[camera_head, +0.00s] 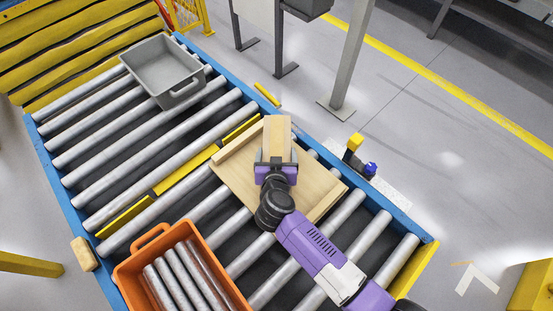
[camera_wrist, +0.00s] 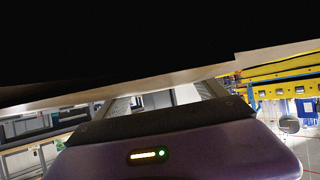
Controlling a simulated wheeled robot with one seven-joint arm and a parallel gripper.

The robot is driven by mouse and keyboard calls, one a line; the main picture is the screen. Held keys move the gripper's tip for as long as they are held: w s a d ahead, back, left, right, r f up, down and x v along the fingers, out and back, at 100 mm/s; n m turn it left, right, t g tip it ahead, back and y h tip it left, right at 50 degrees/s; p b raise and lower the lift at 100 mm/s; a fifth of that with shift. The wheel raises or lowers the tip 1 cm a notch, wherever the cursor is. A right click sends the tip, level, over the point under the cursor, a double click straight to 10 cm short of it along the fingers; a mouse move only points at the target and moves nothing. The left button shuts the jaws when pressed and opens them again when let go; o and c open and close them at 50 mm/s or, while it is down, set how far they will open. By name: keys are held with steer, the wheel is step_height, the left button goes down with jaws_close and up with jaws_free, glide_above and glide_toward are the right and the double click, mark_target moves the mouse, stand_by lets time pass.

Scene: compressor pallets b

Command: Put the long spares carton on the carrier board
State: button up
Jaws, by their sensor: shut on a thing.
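The long spares carton (camera_head: 277,132) is a pale tan box in the head view, over the far part of the carrier board. The carrier board (camera_head: 318,188) is a light wooden board with a raised strip at its left edge, lying across the rollers. My gripper (camera_head: 276,160) is shut on the near end of the carton, above the board. I cannot tell whether the carton touches the board. In the wrist view, my gripper's fingers (camera_wrist: 165,97) reach toward a large dark shape with a tan edge, which fills the top and hides much behind it.
A blue-framed roller conveyor (camera_head: 140,135) runs under the board. A grey tote (camera_head: 188,95) stands at its far left end. An orange tote (camera_head: 155,245) with several metal bars sits at the near left. A small blue-and-yellow device (camera_head: 355,150) is by the right rail.

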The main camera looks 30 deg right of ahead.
steer(key=shift+w+f, duration=0.1)
steer(key=shift+f, duration=0.85)
steer(key=o, duration=2)
steer(key=shift+f, duration=0.2)
steer(key=shift+r+b, duration=0.1)
steer(key=shift+b, duration=0.2)
steer(key=p+v, duration=0.4)
steer(key=v, duration=0.7)
steer(key=shift+r+p, duration=0.1)
steer(key=shift+p, duration=0.2)
steer(key=shift+s+a+r, duration=0.1)
steer(key=shift+s+a, duration=0.1)
steer(key=shift+s, duration=0.35)
steer(key=shift+d, duration=0.1)
